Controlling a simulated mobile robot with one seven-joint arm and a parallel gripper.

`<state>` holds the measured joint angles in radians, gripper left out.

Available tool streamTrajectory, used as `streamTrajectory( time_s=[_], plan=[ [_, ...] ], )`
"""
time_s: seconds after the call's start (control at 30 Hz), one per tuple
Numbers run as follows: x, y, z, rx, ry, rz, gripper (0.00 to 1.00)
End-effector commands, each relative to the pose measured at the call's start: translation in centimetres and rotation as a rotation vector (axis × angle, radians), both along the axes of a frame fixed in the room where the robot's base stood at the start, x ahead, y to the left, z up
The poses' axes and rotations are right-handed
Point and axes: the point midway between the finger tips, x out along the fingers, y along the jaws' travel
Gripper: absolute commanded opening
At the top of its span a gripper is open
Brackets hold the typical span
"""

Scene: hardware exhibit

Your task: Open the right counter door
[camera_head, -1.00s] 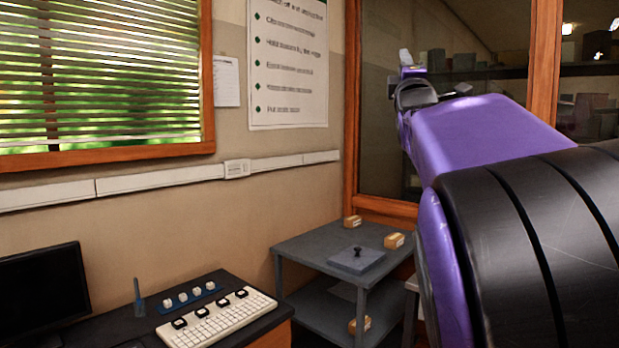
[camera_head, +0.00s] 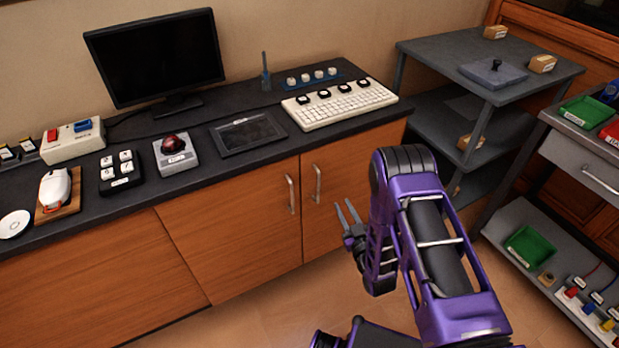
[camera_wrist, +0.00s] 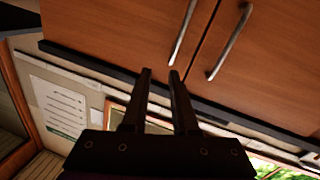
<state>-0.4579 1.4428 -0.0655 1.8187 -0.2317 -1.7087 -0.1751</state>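The right counter door (camera_head: 345,160) is a brown wooden panel under the dark countertop in the head view. It looks shut and flush. Its upright metal handle (camera_head: 317,184) is near its left edge. The wrist view looks inverted, so this door (camera_wrist: 110,25) appears on the left there, with its handle (camera_wrist: 183,33) above and right of the fingertips. My gripper (camera_head: 344,204) is in front of the door, to the right of the handle. In the wrist view my gripper (camera_wrist: 160,74) has its two fingers apart with nothing between them.
The left door (camera_head: 235,225) has its own handle (camera_head: 291,194) close beside the right one. The countertop (camera_head: 215,165) holds a monitor, keyboard and several devices. A grey shelf unit (camera_head: 420,48) and a grey cart (camera_head: 565,130) stand to the right. Floor shows before the doors.

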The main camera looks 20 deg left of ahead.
Motion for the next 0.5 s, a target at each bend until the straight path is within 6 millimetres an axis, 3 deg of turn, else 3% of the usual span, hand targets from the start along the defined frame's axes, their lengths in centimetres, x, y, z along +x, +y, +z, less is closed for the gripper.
streamTrajectory(
  time_s=[0.03,0.1,0.2,0.33,0.5],
  plan=[
    [-1.7,-0.3,-1.6,0.053,0.053,-0.005,0.27],
    [-3.3,-0.4,-2.6,0.112,0.101,-0.009,0.27],
    [-4.4,-0.4,-3.3,0.156,0.133,-0.011,0.27],
    [-3.8,0.3,-3.3,0.166,0.137,-0.011,0.27],
    [-1.4,2.1,-3.3,0.165,0.133,-0.011,0.27]
  ],
)
